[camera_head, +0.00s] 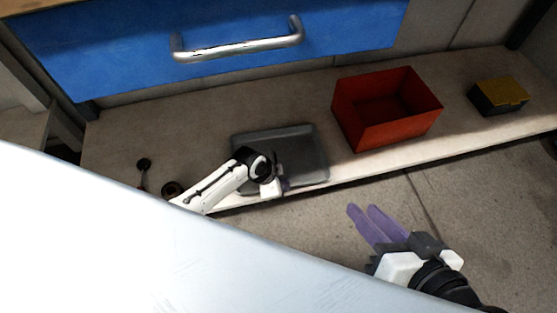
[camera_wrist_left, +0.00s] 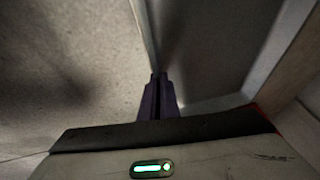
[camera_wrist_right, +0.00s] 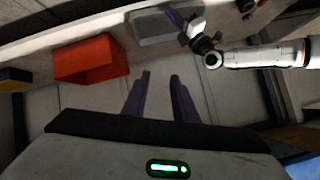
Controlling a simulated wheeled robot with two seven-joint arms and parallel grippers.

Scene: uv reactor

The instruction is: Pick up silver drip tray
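The silver drip tray (camera_head: 308,150) is a shallow grey rounded tray lying on the low shelf, left of the red bin. It shows at the top of the right wrist view (camera_wrist_right: 150,27) and fills the right of the left wrist view (camera_wrist_left: 215,45). My left gripper (camera_head: 285,184) is at the tray's front edge. In the left wrist view its purple fingers (camera_wrist_left: 159,78) are close together, and the tray's thin rim runs between their tips. My right gripper (camera_head: 361,208) is open and empty over the floor in front of the shelf; its fingers stand apart (camera_wrist_right: 160,78).
A red open bin (camera_head: 385,130) and a dark box with a yellow lid (camera_head: 500,95) stand to the right on the shelf (camera_head: 450,115). A blue drawer (camera_head: 130,55) with a metal handle is above. Small dark round parts (camera_head: 143,164) lie to the left.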

